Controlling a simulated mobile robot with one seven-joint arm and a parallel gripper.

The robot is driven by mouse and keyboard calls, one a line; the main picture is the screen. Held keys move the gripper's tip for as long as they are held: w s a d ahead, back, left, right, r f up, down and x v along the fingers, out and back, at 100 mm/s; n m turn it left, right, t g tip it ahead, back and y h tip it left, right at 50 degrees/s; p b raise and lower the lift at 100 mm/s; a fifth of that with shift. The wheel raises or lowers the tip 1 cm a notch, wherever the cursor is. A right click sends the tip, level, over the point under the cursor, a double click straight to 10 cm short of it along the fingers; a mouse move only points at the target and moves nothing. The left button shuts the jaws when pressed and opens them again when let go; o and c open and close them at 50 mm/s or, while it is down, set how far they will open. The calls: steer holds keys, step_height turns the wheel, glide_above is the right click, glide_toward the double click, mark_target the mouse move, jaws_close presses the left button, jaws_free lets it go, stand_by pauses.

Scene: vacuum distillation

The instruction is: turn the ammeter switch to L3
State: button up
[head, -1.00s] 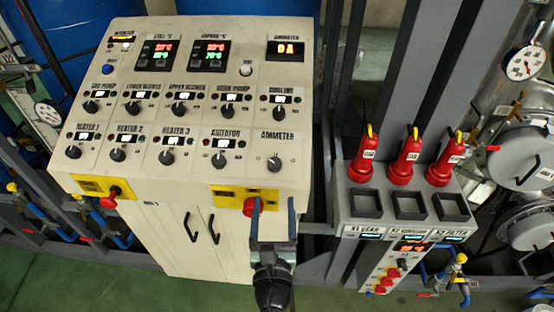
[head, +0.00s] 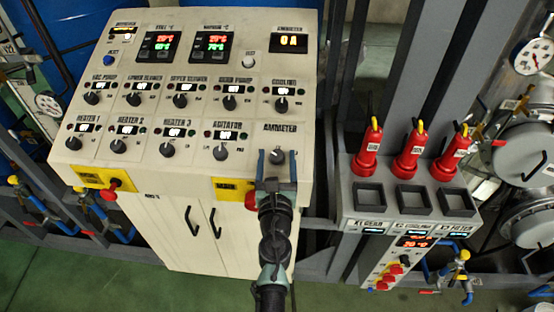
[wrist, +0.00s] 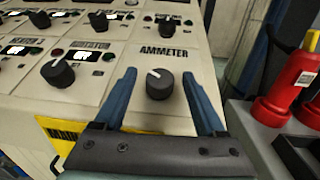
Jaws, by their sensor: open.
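The ammeter switch (head: 277,157) is a dark round knob with a white pointer mark, under the AMMETER label at the lower right of the sloped panel (head: 205,110). In the wrist view the ammeter switch (wrist: 159,84) shows between my two blue fingers, its white mark pointing to the upper left. My gripper (head: 277,155) is open, with one finger on each side of the knob. I cannot tell whether the fingers touch it. The position labels around the knob are not readable. The ammeter display (head: 289,40) reads 0 A.
The agitator knob (head: 222,153) is left of the ammeter switch, with several similar knobs beyond. A red emergency button (head: 251,200) on a yellow plate is just below, partly hidden by my gripper. Red bottle-like items (head: 368,143) stand on a grey rack (head: 405,225) at the right.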

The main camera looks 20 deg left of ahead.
steer(key=shift+c, duration=0.3)
jaws_close()
